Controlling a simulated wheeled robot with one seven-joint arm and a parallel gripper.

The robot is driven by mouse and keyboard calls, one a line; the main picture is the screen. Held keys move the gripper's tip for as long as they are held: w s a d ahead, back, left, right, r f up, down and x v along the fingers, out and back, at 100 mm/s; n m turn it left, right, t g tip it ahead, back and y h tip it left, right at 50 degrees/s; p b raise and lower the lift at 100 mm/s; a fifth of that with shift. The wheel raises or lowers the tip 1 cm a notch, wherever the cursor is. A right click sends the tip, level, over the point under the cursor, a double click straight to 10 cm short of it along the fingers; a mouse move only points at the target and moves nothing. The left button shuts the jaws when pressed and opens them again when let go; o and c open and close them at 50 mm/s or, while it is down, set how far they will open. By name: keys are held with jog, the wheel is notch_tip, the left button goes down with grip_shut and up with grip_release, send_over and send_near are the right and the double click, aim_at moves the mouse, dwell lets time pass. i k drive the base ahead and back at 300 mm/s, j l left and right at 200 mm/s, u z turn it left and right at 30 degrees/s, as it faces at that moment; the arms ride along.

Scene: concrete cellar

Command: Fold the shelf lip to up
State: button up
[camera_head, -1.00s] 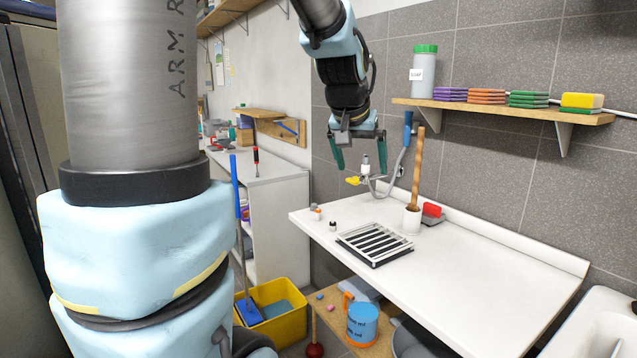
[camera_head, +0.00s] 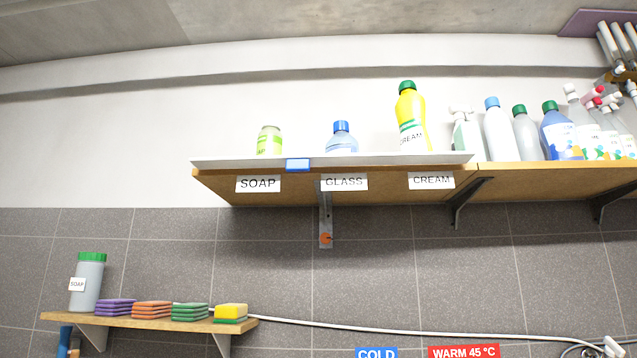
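The shelf lip (camera_head: 390,159) is a long thin white strip along the front edge of the left part of the high wooden shelf (camera_head: 270,190). A blue tab (camera_head: 297,165) sits on it, left of its middle. I look at it from below and cannot tell its exact tilt. Behind it stand a green-labelled soap jar (camera_head: 269,140), a blue-capped bottle (camera_head: 341,138) and a yellow cream bottle (camera_head: 409,115); their bases are hidden. Labels reading SOAP, GLASS and CREAM show just below the strip. My gripper is not in view.
Several bottles (camera_head: 500,130) stand on the shelf further right, where no white strip runs. A bracket (camera_head: 325,210) with an orange knob (camera_head: 326,238) is under the shelf. A lower shelf (camera_head: 150,321) at bottom left holds a soap bottle and sponges. The wall between is clear.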

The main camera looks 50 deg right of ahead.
aim_at(303, 162)
jog(key=l+z, duration=0.2)
jog(key=z, duration=1.45)
jog(key=i+z, duration=0.35)
jog(key=i+l+z, duration=0.1)
jog(key=z, duration=0.25)
jog(key=i+j, duration=0.05)
jog(key=i, duration=0.05)
